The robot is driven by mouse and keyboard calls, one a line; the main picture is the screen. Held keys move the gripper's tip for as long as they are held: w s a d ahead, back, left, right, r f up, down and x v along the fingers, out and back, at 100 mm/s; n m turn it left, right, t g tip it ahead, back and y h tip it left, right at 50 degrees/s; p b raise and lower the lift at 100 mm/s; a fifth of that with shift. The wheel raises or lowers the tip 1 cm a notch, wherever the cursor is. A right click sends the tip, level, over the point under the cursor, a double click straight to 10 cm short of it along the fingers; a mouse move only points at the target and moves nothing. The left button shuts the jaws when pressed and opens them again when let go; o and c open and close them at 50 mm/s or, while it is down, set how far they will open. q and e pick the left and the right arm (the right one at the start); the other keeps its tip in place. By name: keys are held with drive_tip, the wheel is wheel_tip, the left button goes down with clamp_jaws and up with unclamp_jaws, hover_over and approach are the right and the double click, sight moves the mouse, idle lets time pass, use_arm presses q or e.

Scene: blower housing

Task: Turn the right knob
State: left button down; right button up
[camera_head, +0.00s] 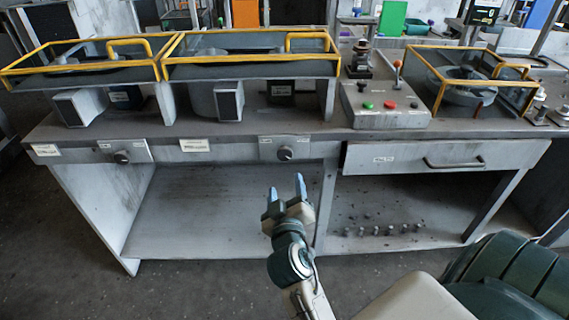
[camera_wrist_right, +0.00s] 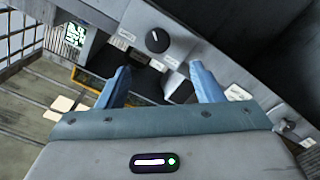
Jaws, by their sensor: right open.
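The right knob (camera_head: 285,153) is a small dark round dial on a light plate on the bench front, left of the drawer. My right gripper (camera_head: 286,186) is open and empty, in front of and below this knob in the head view, fingers pointing up toward the bench. In the right wrist view a dark knob with a white mark (camera_wrist_right: 157,40) shows beyond the gap between the blue fingers (camera_wrist_right: 160,85), apart from them. My left gripper is not in view.
Another knob (camera_head: 122,156) sits farther left on the bench front. A drawer with a handle (camera_head: 455,162) is at right. Yellow-framed housings (camera_head: 250,68) and a control box with buttons (camera_head: 385,105) stand on the bench top. The lower shelf (camera_head: 210,235) is mostly bare at left.

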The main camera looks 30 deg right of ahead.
sight(284, 155)
use_arm(q)
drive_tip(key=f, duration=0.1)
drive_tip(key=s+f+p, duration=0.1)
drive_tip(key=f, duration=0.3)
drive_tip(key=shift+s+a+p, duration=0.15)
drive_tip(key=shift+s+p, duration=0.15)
drive_tip(key=shift+p, duration=0.05)
use_arm(e)
drive_tip(key=x, duration=1.1)
drive_tip(key=shift+s+d+r, duration=0.1)
drive_tip(key=shift+r, duration=0.15)
drive_tip(key=c, duration=1)
drive_tip(key=shift+o, duration=0.2)
